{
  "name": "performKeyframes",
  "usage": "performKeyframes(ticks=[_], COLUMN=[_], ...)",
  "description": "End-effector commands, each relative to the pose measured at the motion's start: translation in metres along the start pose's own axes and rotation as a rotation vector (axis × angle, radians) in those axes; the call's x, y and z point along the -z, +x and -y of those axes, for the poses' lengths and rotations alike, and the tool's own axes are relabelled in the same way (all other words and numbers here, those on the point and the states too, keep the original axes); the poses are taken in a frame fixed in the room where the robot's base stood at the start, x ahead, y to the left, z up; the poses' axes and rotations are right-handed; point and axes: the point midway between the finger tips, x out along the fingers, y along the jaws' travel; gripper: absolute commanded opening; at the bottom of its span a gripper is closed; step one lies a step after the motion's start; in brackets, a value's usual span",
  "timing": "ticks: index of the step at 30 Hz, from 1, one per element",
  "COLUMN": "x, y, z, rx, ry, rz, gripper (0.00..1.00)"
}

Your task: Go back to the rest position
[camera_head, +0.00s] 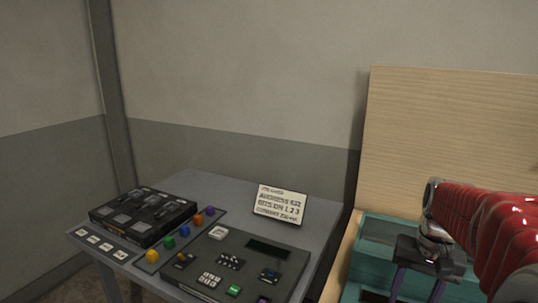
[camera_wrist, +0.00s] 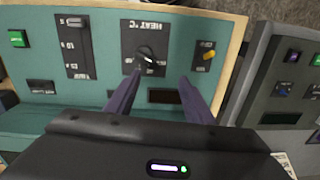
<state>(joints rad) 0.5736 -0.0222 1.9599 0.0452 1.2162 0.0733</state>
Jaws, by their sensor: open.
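My gripper (camera_head: 418,286) is at the lower right in the head view, at the end of my red arm, pointing down over a teal console (camera_head: 385,230). In the wrist view my gripper's two purple-grey fingers (camera_wrist: 161,78) are apart, with nothing held between them. The black HEAT °C dial (camera_wrist: 146,58) with a white pointer lies just beyond the fingertips, nearer the left one. I cannot tell whether a finger touches it. The fingertips run out of the bottom of the head view.
A grey desk (camera_head: 225,190) at left bears a black box (camera_head: 143,215), a dark control panel (camera_head: 240,265) and a sign card (camera_head: 280,204). A wooden board (camera_head: 450,120) stands behind the teal console.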

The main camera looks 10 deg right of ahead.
Motion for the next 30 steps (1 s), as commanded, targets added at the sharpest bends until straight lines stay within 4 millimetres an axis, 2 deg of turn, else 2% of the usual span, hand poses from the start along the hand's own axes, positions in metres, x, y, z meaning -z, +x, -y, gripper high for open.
performKeyframes(ticks=[12, 30], x=[-0.068, -0.174], y=[0.001, 0.001], z=[0.055, 0.105], rx=[0.004, 0.076], ry=[-0.249, -0.569], rz=[-0.201, -0.415], gripper=[0.48, 0.48])
